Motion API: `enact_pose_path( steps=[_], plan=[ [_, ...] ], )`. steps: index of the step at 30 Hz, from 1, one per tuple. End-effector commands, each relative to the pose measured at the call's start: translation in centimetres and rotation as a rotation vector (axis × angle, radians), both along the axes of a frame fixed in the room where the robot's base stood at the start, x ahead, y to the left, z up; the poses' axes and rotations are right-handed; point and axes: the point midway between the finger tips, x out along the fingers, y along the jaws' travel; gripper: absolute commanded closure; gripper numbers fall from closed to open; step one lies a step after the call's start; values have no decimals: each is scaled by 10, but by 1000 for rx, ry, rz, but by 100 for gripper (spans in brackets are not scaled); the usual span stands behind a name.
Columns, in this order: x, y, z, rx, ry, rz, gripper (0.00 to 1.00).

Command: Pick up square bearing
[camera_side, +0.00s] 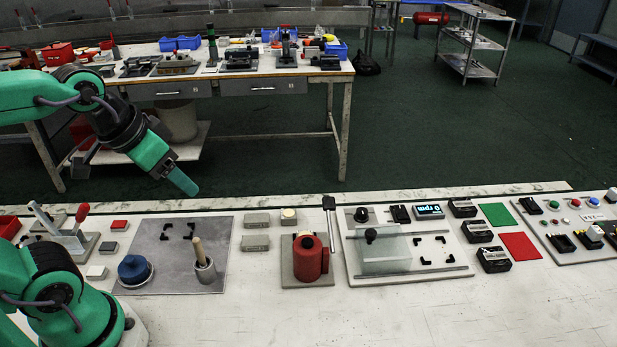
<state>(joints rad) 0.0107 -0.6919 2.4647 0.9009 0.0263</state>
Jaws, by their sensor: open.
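My gripper (176,174) hangs in the air at the left, pointing down to the right, above and behind the grey mat. It is open with nothing visible in it. I cannot tell for sure which part is the square bearing. Small square blocks stand left of the mat: one with a red top (120,225), a grey one (107,247) and one with a pale top (96,272). Right of the mat lie two grey rectangular blocks, a rear one (257,220) and a front one (255,243). Beside the rear one is a small piece with a round cream top (289,216).
The grey mat (170,262) bears black corner marks, a blue round part (134,270) and a cup with a wooden handle (203,262). A red cylinder fixture (308,260) and a plate with a clear cover (386,256) stand rightward.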

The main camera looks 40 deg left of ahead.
Motion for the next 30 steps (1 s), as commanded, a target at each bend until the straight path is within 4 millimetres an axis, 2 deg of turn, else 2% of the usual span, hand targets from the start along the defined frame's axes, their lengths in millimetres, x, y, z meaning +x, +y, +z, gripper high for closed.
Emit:
enact_pose_path(
  steps=[14, 23, 30],
  plan=[
    [70, -21, -7, 66, 138, -207, 38],
    [119, -39, -31, 105, 229, -354, 38],
    [156, -58, -60, 133, 299, -472, 38]
  ],
)
